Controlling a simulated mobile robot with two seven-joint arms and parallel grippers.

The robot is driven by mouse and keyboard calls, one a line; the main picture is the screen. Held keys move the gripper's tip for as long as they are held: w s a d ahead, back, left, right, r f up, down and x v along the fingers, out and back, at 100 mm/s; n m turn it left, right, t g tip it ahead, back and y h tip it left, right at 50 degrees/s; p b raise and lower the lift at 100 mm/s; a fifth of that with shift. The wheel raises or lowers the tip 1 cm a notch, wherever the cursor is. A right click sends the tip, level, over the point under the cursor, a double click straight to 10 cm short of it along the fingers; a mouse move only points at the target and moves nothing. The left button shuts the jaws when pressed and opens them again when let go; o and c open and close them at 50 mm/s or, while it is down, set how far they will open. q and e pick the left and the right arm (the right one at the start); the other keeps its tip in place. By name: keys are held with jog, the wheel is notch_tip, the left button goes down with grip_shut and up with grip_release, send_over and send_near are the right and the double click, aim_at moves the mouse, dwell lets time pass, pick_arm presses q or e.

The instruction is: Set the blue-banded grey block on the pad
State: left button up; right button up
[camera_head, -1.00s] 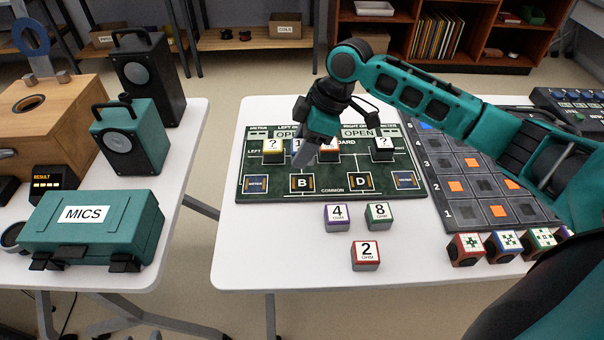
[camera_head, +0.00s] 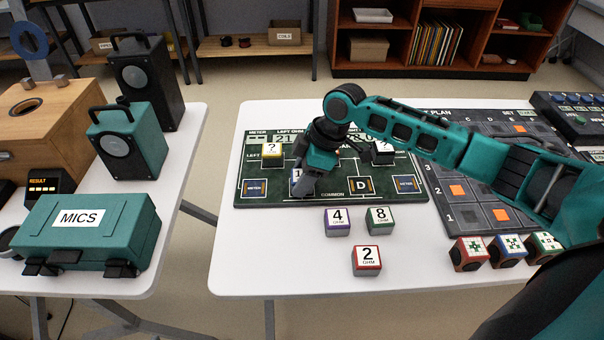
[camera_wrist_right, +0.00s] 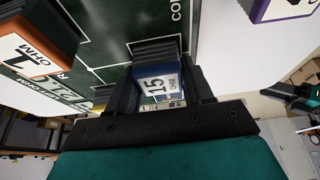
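The blue-banded grey block, marked 15 OHM (camera_wrist_right: 160,84), sits between the fingers of my right gripper (camera_wrist_right: 160,95) in the right wrist view. The fingers flank it closely, and the gripper looks shut on it. In the head view my right gripper (camera_head: 303,186) points down at the left pad of the lower row on the green board (camera_head: 280,170). The block (camera_head: 296,174) shows beside the fingers, low over that pad, and the pad's letter is hidden. Contact with the pad is hard to see. My left gripper is not in view.
Blocks marked 4 (camera_head: 337,221), 8 (camera_head: 379,219) and 2 (camera_head: 366,260) stand on the white table before the board. A yellow-banded "?" block (camera_head: 272,152) stands on the board. A dark grid panel (camera_head: 470,212) lies right.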

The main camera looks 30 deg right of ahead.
jog(key=o, duration=0.4)
pick_arm(q)
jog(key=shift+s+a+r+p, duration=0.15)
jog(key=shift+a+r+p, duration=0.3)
jog(key=shift+p, duration=0.6)
pick_arm(e)
jog(key=v, duration=1.2)
jog(key=shift+r, duration=0.2)
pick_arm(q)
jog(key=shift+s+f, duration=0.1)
